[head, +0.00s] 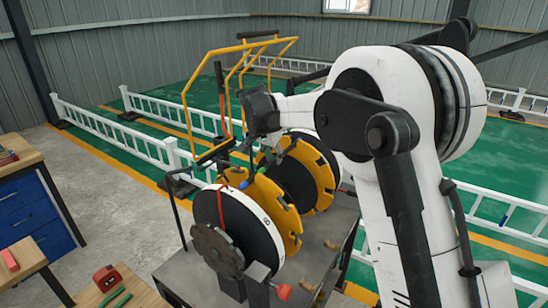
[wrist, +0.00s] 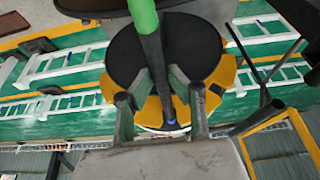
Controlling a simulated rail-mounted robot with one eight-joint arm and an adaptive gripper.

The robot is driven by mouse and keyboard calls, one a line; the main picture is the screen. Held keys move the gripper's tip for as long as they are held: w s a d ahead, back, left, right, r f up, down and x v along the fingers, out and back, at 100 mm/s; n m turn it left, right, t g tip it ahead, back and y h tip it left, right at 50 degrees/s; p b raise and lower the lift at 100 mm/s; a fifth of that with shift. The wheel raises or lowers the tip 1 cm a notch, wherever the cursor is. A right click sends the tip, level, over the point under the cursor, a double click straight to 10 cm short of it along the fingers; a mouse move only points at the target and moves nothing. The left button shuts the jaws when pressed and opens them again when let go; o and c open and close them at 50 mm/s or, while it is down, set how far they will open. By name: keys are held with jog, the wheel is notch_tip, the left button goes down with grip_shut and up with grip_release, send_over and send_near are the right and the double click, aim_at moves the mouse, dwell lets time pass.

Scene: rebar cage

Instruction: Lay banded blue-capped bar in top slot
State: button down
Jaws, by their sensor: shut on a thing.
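In the wrist view a dark bar (wrist: 155,65) with a wide green band (wrist: 143,15) runs down between my fingers, with a small blue end (wrist: 172,121) at the bottom. My gripper (wrist: 161,75) is shut on this bar. In the head view my gripper (head: 272,150) is above the slotted yellow discs, and my wrist and arm hide much of the bar. The near yellow disc (head: 273,193) and far yellow disc (head: 322,173) have notches around their rims. In the wrist view the bar passes over a yellow disc (wrist: 222,72); whether it touches a slot is unclear.
A black-and-white drum (head: 230,215) is beside the near disc on a grey metal table (head: 330,240). A yellow tube frame (head: 240,50) rises behind. White railings (head: 110,128) surround the area. A wooden bench with tools (head: 120,290) is at the lower left.

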jog(key=c, duration=1.6)
grip_release()
jog(key=shift+c, duration=0.2)
jog(key=b+v, duration=0.2)
jog(key=v, duration=1)
jog(key=s+d+r+n, duration=0.1)
jog(key=s+d+r, duration=0.3)
jog(key=s+d, duration=0.45)
jog(key=s+d+n+t+y, duration=0.1)
jog(key=s+d+n, duration=0.1)
jog(key=s+d, duration=0.85)
jog(key=s+d+f+n, duration=0.1)
jog(key=s+d+f, duration=0.1)
jog(key=s+f, duration=0.2)
jog(key=s+d+f+n+t, duration=0.1)
jog(key=s+f, duration=0.3)
jog(key=s, duration=0.7)
jog(key=s+d+f+n+t+y, duration=0.1)
jog(key=s+d+f, duration=0.3)
jog(key=s, duration=0.3)
jog(key=shift+s+f, duration=0.25)
jog(key=shift+f, duration=0.1)
